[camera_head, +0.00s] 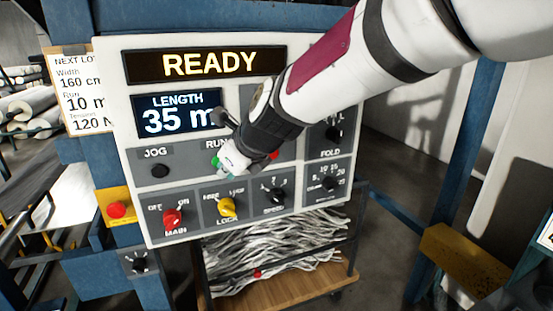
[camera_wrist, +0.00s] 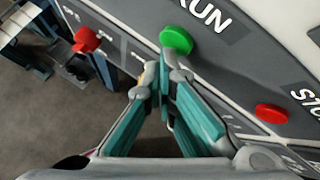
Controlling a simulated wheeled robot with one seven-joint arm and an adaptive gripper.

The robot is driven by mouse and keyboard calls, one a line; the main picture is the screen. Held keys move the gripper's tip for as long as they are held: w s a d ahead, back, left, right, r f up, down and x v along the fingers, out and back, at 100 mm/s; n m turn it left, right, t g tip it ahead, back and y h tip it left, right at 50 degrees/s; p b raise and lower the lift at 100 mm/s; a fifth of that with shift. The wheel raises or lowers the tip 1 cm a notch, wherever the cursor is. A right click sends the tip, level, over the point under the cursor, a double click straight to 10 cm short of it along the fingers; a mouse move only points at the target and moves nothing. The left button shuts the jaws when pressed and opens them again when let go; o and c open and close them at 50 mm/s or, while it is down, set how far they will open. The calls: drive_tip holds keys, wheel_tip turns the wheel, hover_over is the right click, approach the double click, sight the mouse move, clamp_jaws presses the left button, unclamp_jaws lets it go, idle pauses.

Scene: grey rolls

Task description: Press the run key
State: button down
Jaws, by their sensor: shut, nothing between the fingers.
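The run key is a round green button under the RUN label. It shows in the wrist view (camera_wrist: 177,39) just beyond my fingertips, and in the head view a small green part of it (camera_head: 215,161) shows beside my gripper (camera_head: 229,162). My gripper is shut and empty, its teal fingers together in the wrist view (camera_wrist: 164,78). The tips are close to the lower edge of the key; I cannot tell whether they touch. The panel (camera_head: 180,185) shows READY on its upper display (camera_head: 210,64) and LENGTH 35 m below (camera_head: 178,113).
A red stop button (camera_wrist: 271,113) lies right of the run key. A black JOG button (camera_head: 160,171), red MAIN knob (camera_head: 173,217), yellow LOCK knob (camera_head: 227,207) and black SPEED knob (camera_head: 276,195) are nearby. A red button on a yellow box (camera_head: 116,210) stands left.

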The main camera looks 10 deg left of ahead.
drive_tip(key=shift+w+a, duration=0.25)
drive_tip(key=shift+w, duration=0.2)
idle(1.0)
drive_tip(key=shift+s, duration=0.1)
drive_tip(key=shift+s+d+p, duration=0.4)
drive_tip(key=shift+s+d, duration=0.05)
drive_tip(key=shift+s, duration=0.2)
drive_tip(key=s+d, duration=0.1)
drive_tip(key=s, duration=0.2)
drive_tip(key=s+d, duration=0.1)
drive_tip(key=shift+s+d, duration=0.15)
drive_tip(key=shift+d, duration=0.15)
idle(0.6)
